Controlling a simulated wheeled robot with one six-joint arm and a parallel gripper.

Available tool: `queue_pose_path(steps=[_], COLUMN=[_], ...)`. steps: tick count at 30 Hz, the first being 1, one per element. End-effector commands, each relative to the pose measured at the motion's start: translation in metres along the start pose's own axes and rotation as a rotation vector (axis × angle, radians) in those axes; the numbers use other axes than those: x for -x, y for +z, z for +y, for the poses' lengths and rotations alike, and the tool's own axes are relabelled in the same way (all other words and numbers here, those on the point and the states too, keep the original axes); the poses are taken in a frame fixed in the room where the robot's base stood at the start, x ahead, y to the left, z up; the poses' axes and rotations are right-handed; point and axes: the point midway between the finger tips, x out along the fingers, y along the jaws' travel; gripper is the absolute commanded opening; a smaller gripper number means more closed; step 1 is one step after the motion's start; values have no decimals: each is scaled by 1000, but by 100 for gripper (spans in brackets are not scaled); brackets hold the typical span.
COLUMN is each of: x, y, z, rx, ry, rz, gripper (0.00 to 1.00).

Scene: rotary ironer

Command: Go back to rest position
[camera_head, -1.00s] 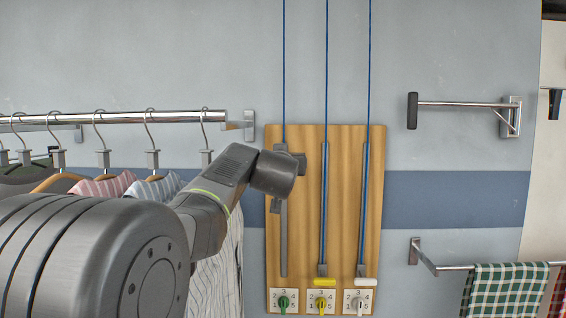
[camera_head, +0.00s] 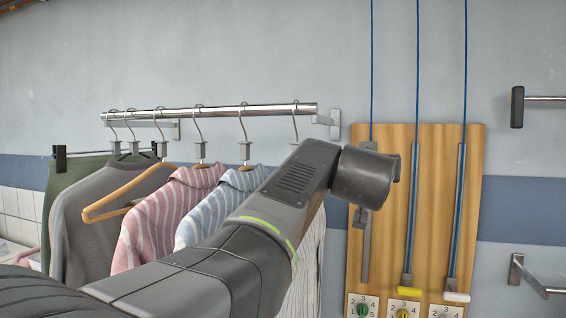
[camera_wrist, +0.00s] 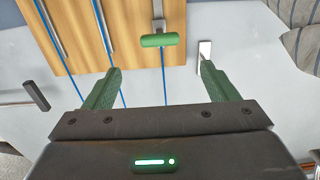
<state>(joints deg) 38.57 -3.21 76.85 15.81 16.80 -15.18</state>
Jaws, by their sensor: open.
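My gripper (camera_wrist: 160,92) shows in the wrist view with its two green fingers wide apart and nothing between them. Beyond the fingers are the wooden board (camera_wrist: 110,25) and a green handle (camera_wrist: 160,40) on a cord. In the head view my arm reaches from the lower left up to the middle, in front of the left part of the wooden board (camera_head: 392,210). The fingers are hidden behind the wrist there. A yellow handle (camera_head: 409,291) and a white handle (camera_head: 456,296) hang low on the board.
A metal rail (camera_head: 225,113) holds several garments on hangers at left, including a grey shirt (camera_head: 88,225) and a pink striped shirt (camera_head: 165,222). A wall bar (camera_head: 540,99) sticks out at upper right. Numbered dials (camera_head: 362,310) line the board's bottom.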

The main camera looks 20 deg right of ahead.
Motion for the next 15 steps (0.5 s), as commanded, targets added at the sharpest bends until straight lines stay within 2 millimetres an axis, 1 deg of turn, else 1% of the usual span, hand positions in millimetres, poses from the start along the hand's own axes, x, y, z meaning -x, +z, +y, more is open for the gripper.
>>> queue_pose_path(steps=[4, 7, 11, 15], x=[-2, -10, -28, -51], y=[0, -1, -2, -2], z=[0, 0, 0, 0], rx=[0, 0, -1, -1], ry=[0, 0, 0, 0], rz=[0, -1, -3, -3], gripper=[80, 80, 80, 80])
